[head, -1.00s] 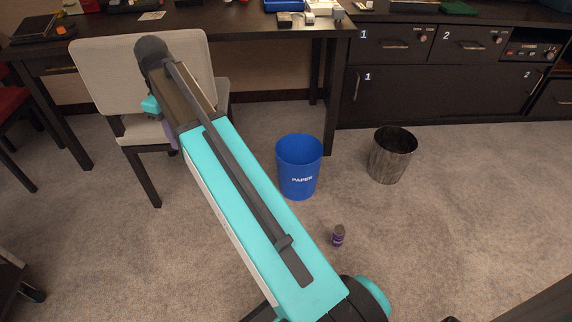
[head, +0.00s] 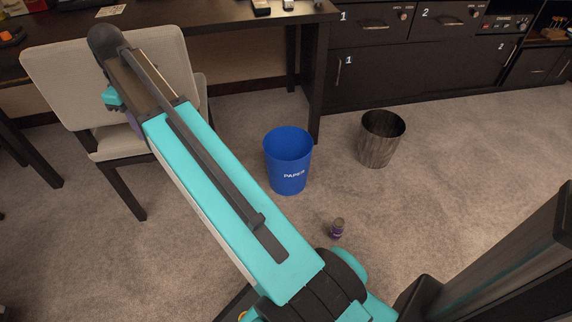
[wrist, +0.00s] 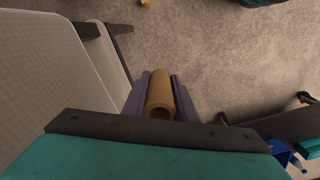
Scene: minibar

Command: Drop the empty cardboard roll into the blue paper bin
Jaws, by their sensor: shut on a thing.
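The brown cardboard roll (wrist: 161,98) is held between the two fingers of my gripper (wrist: 160,90) in the wrist view, its open end facing the camera. The gripper is shut on it. In the head view my arm hides the roll and most of the gripper, near the beige chair. The blue paper bin (head: 288,165), labelled PAPER, stands upright on the carpet to the right of my arm. The gripper is apart from the bin, off to its left and higher up in the picture.
A beige chair (head: 62,62) stands close beside my gripper; its back also fills the left of the wrist view (wrist: 45,80). A dark mesh bin (head: 380,140) stands right of the blue bin. A dark desk (head: 240,24) is behind.

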